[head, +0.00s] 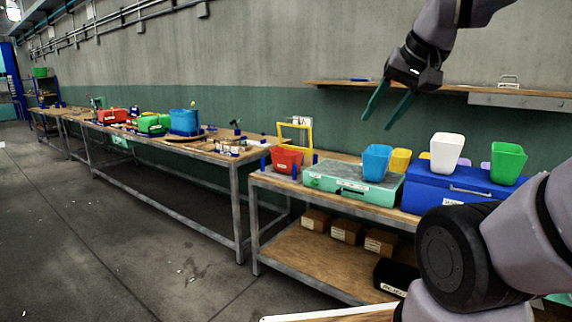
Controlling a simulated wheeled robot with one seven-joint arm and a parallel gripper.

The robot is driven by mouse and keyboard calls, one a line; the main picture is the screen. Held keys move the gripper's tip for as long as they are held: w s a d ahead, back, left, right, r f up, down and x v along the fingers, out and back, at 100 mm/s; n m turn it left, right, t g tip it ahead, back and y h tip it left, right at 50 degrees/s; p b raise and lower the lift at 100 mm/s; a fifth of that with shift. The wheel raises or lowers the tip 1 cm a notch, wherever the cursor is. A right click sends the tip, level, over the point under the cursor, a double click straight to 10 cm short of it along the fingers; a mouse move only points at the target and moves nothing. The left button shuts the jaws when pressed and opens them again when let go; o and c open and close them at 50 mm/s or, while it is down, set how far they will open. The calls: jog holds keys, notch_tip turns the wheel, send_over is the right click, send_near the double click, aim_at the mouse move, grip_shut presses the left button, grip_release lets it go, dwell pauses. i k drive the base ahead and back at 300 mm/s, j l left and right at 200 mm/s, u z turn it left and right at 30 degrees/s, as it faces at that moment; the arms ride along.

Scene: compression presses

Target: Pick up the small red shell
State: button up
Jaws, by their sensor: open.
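A small red open-topped shell (286,161) sits at the left end of the near workbench, on a low grey base with blue posts at its sides. Its lower part is partly hidden. My gripper (378,122) hangs from the upper right with its two teal fingers apart and nothing between them. In the picture it is above and to the right of the red shell, clear of the bench items. Another red object (112,116) stands on the farther bench, too small to make out well.
Right of the red shell are a teal case (352,187), a light blue cup (377,162) on it, and a blue case (460,190) bearing white (446,152) and green (508,163) cups. A yellow frame (295,137) stands behind the shell. A wall shelf (440,90) runs behind my gripper.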

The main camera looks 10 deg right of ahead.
aim_at(284, 162)
jog(key=i+j+z, duration=0.25)
jog(key=i, duration=0.55)
jog(key=i+j+z, duration=0.25)
jog(key=i+j, duration=0.35)
jog(key=i, duration=0.2)
jog(key=i+j+z, duration=0.2)
jog(key=i+j, duration=0.4)
jog(key=i, duration=0.1)
